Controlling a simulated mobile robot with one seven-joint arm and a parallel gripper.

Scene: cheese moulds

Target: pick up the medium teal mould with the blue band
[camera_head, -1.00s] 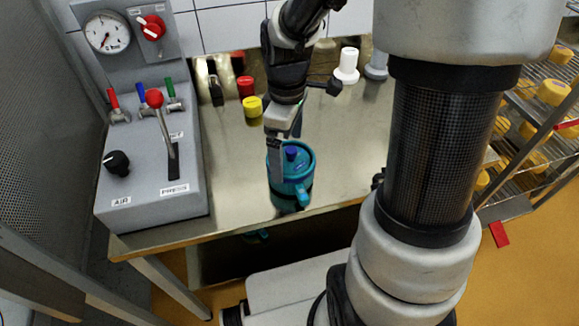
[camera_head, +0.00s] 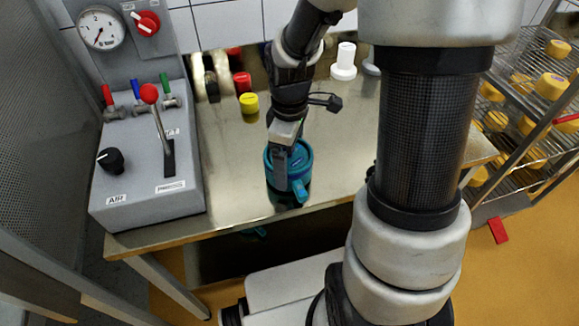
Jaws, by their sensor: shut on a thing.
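The teal mould (camera_head: 303,172) is near the front edge of the steel table, in the middle of the head view. It is round, with a handle-like part at its front right and a darker band around its side. My gripper (camera_head: 284,165) reaches down from above and is shut on the mould at its left side. The fingers and wrist hide the mould's left part and most of its top. I cannot tell whether the mould's base touches the table.
A grey press console (camera_head: 110,190) with a red-knobbed lever stands left. Yellow (camera_head: 249,107) and red (camera_head: 243,83) items and a white piece (camera_head: 344,62) stand behind. A wire rack (camera_head: 530,95) with yellow cheeses is right. The steel table (camera_head: 225,175) is bare left of the mould.

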